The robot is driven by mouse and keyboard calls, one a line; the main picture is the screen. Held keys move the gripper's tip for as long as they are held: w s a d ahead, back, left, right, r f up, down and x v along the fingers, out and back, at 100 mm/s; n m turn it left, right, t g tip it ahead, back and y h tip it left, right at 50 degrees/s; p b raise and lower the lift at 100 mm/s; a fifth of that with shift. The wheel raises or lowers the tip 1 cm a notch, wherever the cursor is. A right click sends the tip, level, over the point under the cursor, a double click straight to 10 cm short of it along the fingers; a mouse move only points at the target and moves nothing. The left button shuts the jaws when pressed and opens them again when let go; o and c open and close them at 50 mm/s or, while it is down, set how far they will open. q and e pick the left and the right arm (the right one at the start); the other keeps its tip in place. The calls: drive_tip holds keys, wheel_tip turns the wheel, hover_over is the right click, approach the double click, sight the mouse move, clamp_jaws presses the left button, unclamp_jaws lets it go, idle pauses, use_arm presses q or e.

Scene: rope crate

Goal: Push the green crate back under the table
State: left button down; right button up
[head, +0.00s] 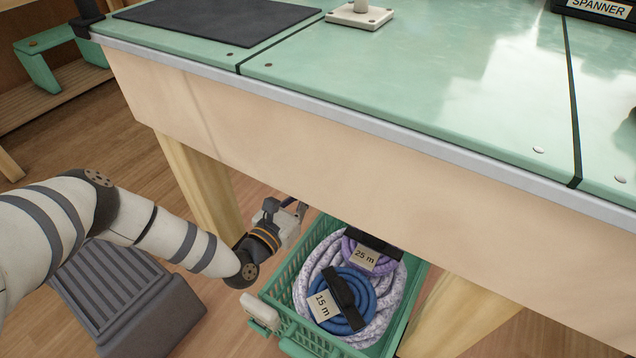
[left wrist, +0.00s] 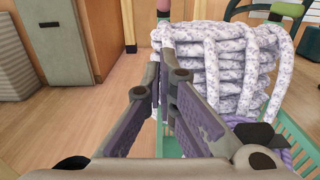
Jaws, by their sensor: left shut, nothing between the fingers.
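The green crate (head: 408,318) stands on the floor, partly below the tabletop, with its near end sticking out in front of the table (head: 300,130). It holds a blue rope coil (head: 361,296) tagged 15 m, a purple coil (head: 384,268) tagged 25 m, and a thick white speckled coil (head: 306,270). My left gripper (head: 300,209) is at the crate's far left, below the table's front edge, shut and empty. In the left wrist view, its fingers (left wrist: 160,80) are beside the speckled rope (left wrist: 225,70) and the crate wall (left wrist: 297,140); contact is unclear. My right gripper is out of view.
A wooden table leg (head: 205,180) stands left of the crate, another (head: 455,315) to its right. The tabletop holds a dark mat (head: 215,18) and a spanner box (head: 598,8). A grey cabinet (left wrist: 55,40) shows in the left wrist view, with open floor before it.

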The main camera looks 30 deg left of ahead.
use_arm(q)
drive_tip(key=w+b, duration=0.4)
drive_tip(key=w, duration=0.7)
drive_tip(key=shift+w+d, duration=0.25)
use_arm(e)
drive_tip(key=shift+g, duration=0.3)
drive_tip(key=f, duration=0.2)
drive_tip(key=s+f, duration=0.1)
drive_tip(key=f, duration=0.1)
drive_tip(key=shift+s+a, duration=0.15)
